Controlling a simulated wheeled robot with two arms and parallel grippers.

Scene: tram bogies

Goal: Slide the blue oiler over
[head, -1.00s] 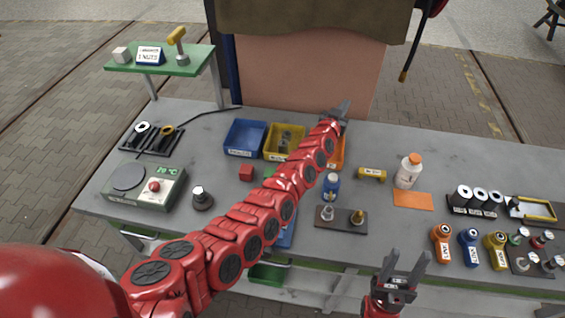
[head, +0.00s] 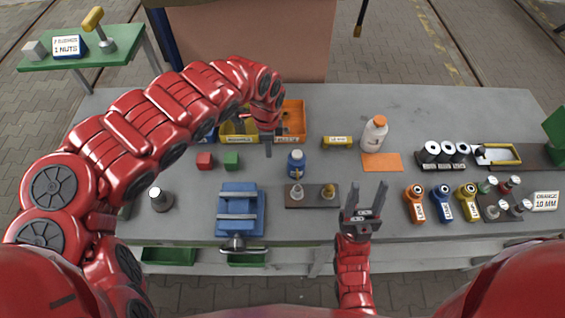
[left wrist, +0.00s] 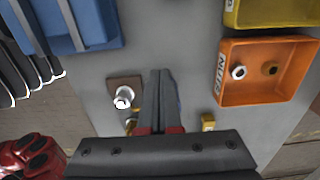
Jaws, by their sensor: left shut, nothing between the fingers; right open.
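The blue oiler (head: 296,163), a small blue bottle with a pale label, stands upright on the grey bench behind the brown board with two fittings. My left gripper (head: 268,150) is shut and empty, pointing down just left of the oiler, with a small gap between them in the head view. My right gripper (head: 368,192) is open and empty over the front edge.
The brown board (head: 312,196) is just in front of the oiler. Red (head: 205,160) and green (head: 231,160) blocks and a blue vise (head: 240,207) lie left. An orange bin (head: 291,120) is behind; a yellow cylinder (head: 337,142) and white bottle (head: 375,134) are right.

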